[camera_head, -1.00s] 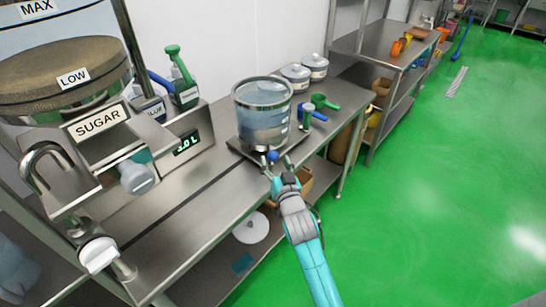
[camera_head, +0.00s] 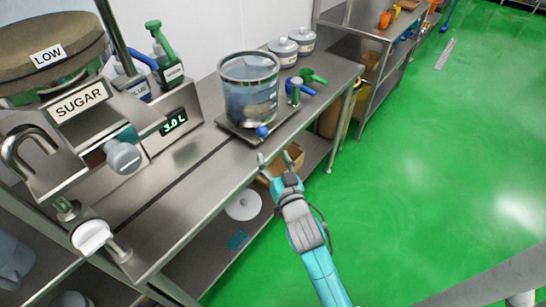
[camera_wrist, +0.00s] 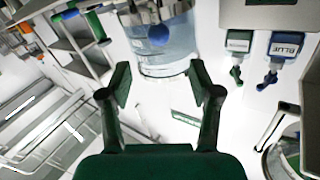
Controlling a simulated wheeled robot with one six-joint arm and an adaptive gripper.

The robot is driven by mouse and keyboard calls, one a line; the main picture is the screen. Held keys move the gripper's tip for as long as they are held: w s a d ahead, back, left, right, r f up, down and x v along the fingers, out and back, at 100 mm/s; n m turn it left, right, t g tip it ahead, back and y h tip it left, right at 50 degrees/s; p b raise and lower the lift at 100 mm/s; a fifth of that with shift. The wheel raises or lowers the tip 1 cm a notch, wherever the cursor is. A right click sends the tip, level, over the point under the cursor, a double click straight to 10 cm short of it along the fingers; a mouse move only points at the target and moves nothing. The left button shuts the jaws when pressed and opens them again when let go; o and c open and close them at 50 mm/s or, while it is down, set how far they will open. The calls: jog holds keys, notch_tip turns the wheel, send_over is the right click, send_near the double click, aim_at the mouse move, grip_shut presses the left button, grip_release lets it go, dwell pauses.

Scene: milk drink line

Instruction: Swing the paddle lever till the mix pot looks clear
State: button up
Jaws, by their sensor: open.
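The mix pot (camera_head: 249,88) is a clear round vessel with a metal rim, holding bluish liquid with a darker patch low inside. It stands on a metal plate on the bench and also shows in the wrist view (camera_wrist: 170,58). The paddle lever's blue ball knob (camera_head: 262,131) is at the pot's front; the wrist view shows it (camera_wrist: 158,35) against the pot. The rest of the lever is hard to make out. My gripper (camera_head: 275,157) is open and empty, just in front of the knob and apart from it. Its fingers (camera_wrist: 160,85) are spread in the wrist view.
The sugar dispenser (camera_head: 75,105) and a 3.0 L display (camera_head: 175,122) are at the left. Bare bench (camera_head: 190,180) lies left of my gripper; open green floor (camera_head: 420,170) is right.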

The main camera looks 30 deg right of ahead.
aim_at(265, 136)
jog(key=shift+d, duration=0.1)
jog(key=w+d+n+y, duration=0.1)
jog(key=w+n, duration=0.1)
jog(key=w, duration=0.2)
jog(key=w+d+n+y, duration=0.1)
jog(key=w+n, duration=0.1)
jog(key=w, duration=0.2)
jog(key=w+d+n+y, duration=0.1)
jog(key=w+n, duration=0.1)
jog(key=w, duration=0.1)
jog(key=shift+w+d+t, duration=0.15)
jog(key=shift+w+t, duration=0.15)
jog(key=shift+w, duration=0.1)
dwell(0.3)
grip_shut()
